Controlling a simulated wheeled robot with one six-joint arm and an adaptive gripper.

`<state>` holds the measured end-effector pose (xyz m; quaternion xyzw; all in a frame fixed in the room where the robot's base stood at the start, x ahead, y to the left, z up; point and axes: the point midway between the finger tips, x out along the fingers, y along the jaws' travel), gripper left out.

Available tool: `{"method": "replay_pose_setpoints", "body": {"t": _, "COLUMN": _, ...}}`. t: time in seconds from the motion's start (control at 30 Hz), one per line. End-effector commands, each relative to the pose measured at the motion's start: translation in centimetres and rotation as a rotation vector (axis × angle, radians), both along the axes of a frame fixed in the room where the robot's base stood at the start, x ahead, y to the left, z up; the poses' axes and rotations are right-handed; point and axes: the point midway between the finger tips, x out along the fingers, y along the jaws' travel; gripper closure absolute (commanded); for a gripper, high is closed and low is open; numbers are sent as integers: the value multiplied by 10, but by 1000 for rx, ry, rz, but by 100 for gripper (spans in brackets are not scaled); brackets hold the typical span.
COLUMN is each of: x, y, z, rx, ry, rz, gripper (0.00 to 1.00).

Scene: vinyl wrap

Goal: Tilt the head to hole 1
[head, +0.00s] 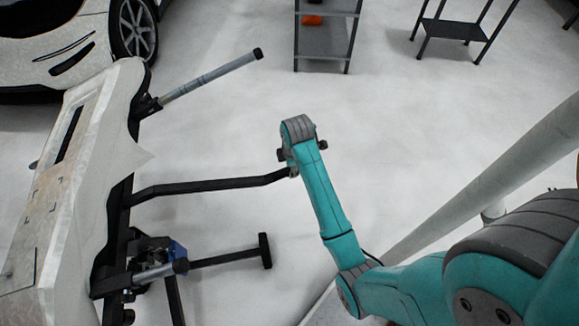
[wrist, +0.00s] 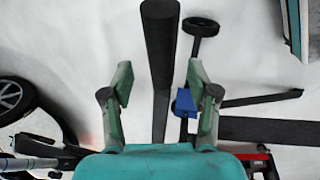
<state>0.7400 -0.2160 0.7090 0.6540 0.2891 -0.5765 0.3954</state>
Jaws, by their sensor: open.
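The tilting head of the stand carries a large pale panel (head: 90,170) at the left of the head view. A long black bar (head: 205,187) reaches right from the stand to my arm's end. My gripper (wrist: 158,85) is open in the wrist view, with a dark bar (wrist: 160,40) between its fingers in the picture. I cannot tell whether they touch it. A blue part (head: 177,249) sits low on the stand; a blue part also shows beside the right finger in the wrist view (wrist: 185,103). In the head view my wrist hides the fingers. No hole number is readable.
A grey-sleeved handle (head: 210,75) sticks out from the stand's upper side, and another grey handle (head: 160,272) is lower down. A black foot bar (head: 230,257) lies near the floor. A white car (head: 60,45), a shelf (head: 323,40) and a small table (head: 455,29) stand behind. Mid-floor is clear.

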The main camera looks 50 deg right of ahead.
Motion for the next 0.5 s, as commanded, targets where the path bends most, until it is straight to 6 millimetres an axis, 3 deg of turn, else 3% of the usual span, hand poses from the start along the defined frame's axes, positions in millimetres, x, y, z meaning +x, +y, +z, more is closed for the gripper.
{"method": "replay_pose_setpoints", "body": {"t": 0.3, "x": -9, "y": 5, "z": 62, "rx": -1, "ry": -4, "rz": 1, "gripper": 40}}
{"method": "replay_pose_setpoints", "body": {"t": 0.5, "x": -13, "y": 7, "z": 87, "rx": -1, "ry": -4, "rz": 1, "gripper": 40}}
